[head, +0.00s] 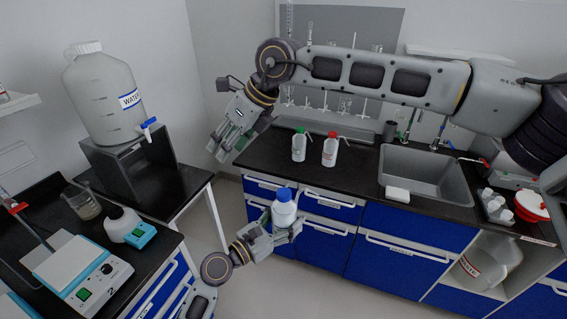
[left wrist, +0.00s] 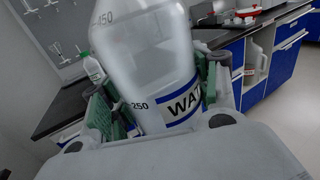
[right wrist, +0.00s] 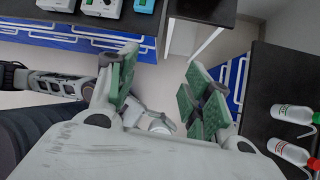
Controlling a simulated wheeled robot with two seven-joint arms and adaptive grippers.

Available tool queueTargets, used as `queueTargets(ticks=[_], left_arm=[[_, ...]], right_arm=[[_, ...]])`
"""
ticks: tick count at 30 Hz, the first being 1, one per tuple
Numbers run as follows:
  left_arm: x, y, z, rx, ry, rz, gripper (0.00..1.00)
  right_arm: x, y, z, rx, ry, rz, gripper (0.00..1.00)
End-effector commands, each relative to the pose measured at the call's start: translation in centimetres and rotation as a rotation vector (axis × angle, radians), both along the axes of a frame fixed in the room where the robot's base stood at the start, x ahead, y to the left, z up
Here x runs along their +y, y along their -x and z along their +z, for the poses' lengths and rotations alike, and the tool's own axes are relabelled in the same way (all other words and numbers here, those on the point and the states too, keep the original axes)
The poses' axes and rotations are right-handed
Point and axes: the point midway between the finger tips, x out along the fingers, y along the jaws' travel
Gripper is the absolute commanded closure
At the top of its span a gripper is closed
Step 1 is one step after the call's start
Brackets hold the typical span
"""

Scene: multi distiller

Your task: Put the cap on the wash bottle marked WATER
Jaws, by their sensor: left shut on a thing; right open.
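I cannot tell how firmly the cap is seated. My right gripper (head: 222,147) is open and empty, up and left of the bottle. The right wrist view shows its fingers (right wrist: 160,82) spread.
Green-capped (head: 299,146) and red-capped (head: 330,150) bottles stand on the black counter left of the sink (head: 428,180). A large WATER tank (head: 103,98) stands on a stand at left. A hotplate (head: 75,267) and beaker (head: 82,203) are on the left bench. Open floor lies between the benches.

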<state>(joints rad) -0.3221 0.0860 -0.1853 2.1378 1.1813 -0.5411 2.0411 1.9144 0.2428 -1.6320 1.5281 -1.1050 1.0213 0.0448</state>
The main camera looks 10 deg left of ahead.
Motion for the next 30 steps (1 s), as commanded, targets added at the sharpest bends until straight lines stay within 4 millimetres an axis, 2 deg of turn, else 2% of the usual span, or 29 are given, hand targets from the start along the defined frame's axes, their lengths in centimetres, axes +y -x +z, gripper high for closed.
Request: queueTargets(ticks=[15,30], left_arm=[[0.0,0.0,0.2,-0.002,0.002,0.000,0.53],[0.0,0.0,0.2,-0.002,0.002,0.000,0.53]], right_arm=[[-6.0,-0.3,-2.9,-0.199,0.319,0.388,0.50],[-10.8,0.5,-3.8,-0.256,0.525,0.795,0.50]])
